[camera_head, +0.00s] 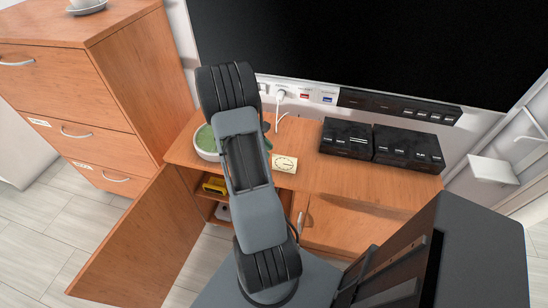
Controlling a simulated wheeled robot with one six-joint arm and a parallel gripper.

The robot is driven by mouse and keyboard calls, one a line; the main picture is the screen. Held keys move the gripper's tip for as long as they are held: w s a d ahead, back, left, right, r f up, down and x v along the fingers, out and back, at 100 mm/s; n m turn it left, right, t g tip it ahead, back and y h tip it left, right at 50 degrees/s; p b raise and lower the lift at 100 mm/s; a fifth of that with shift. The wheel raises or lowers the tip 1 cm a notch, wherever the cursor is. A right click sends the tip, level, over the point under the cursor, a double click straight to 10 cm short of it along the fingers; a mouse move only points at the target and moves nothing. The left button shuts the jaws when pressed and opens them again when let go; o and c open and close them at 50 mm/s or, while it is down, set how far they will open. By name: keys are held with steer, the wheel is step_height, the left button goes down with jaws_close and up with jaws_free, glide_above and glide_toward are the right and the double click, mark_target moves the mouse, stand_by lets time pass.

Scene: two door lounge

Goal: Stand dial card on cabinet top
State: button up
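A small cream card with a dial (285,163) is on the top of the low wooden cabinet (335,180), near its front edge and just right of my arm. I cannot tell whether it stands or lies flat. My arm rises in front of the cabinet and hides part of its top. My gripper is hidden behind the arm, so its fingers and anything in them cannot be seen.
The low cabinet's left door (145,245) is open, and a yellow item (214,185) lies inside. A bowl with green contents (207,142) and black boxes (381,146) stand on top. A taller drawer cabinet (90,85) is at left. A large dark screen (370,45) hangs behind.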

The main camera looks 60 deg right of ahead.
steer(key=w+a+r+m+t, duration=0.1)
steer(key=w+a+r+t, duration=0.25)
steer(key=a+r, duration=0.35)
steer(key=w+a+r+t, duration=0.2)
steer(key=w+a+r, duration=0.25)
steer(key=a, duration=0.45)
steer(key=s+a+r+m+t+y, duration=0.1)
steer(key=s+a+r+t, duration=0.1)
steer(key=a, duration=0.6)
steer(key=s+a+r+m+t+y, duration=0.1)
steer(key=s+a+r+t+y, duration=0.1)
steer(key=a, duration=0.6)
steer(key=shift+s+a+m+t, duration=0.35)
steer(key=shift+s+t, duration=0.55)
steer(key=shift+t, duration=0.35)
step_height(320, 180, up, 2)
steer(key=shift+d+r+p, duration=0.1)
steer(key=shift+r+p, duration=0.1)
steer(key=shift+p, duration=0.8)
